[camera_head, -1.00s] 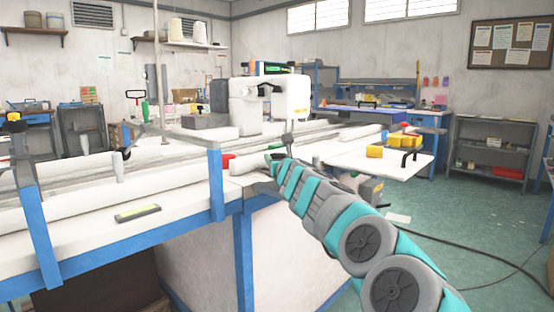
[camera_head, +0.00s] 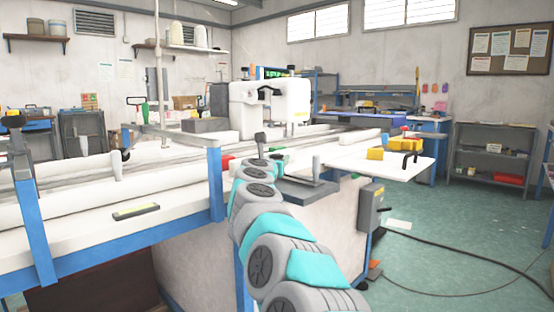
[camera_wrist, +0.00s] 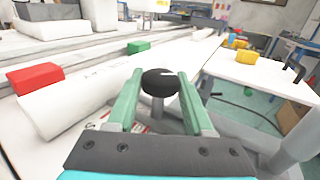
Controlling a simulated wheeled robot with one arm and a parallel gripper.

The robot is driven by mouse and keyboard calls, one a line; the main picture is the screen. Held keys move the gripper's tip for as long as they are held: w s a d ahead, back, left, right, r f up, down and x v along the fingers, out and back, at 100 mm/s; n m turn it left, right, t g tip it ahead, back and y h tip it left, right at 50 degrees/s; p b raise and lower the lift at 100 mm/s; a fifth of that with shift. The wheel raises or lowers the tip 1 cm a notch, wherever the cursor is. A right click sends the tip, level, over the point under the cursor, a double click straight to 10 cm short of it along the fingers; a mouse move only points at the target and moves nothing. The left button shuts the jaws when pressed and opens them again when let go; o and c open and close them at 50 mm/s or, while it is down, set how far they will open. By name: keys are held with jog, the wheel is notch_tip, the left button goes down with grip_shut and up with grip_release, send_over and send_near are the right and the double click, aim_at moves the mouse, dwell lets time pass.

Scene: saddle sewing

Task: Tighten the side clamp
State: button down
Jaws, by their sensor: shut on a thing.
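The side clamp's black knob (camera_wrist: 158,82) stands on a grey stem between the two green fingers of my gripper (camera_wrist: 160,88) in the wrist view. My gripper is shut on this knob. In the head view the knob (camera_head: 260,138) rises just beyond the end of my arm, at the side of the white table. A dark grey plate with an upright grey post (camera_head: 316,168) shows right of my arm. My arm hides the lower part of the clamp and most of my gripper in the head view.
A red block (camera_wrist: 35,77) and a green block (camera_wrist: 138,46) lie near a white roll (camera_wrist: 85,99). A white sewing machine (camera_head: 270,103) stands behind. A white side table (camera_head: 375,163) with yellow blocks (camera_head: 376,154) is to the right. A cable crosses the floor.

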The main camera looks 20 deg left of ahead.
jog(key=shift+m+h, duration=0.5)
jog(key=shift+h, duration=0.3)
jog(key=shift+c, duration=1.4)
grip_release()
jog(key=shift+s+f, duration=0.2)
jog(key=shift+s, duration=0.35)
jog(key=s+b, duration=0.2)
jog(key=s, duration=0.3)
jog(key=shift+s+r+b, duration=0.1)
jog(key=shift+s+b, duration=0.2)
jog(key=shift+b, duration=0.05)
jog(key=shift+s+d+r, duration=0.1)
jog(key=shift+s+d, duration=0.1)
jog(key=shift+s, duration=0.35)
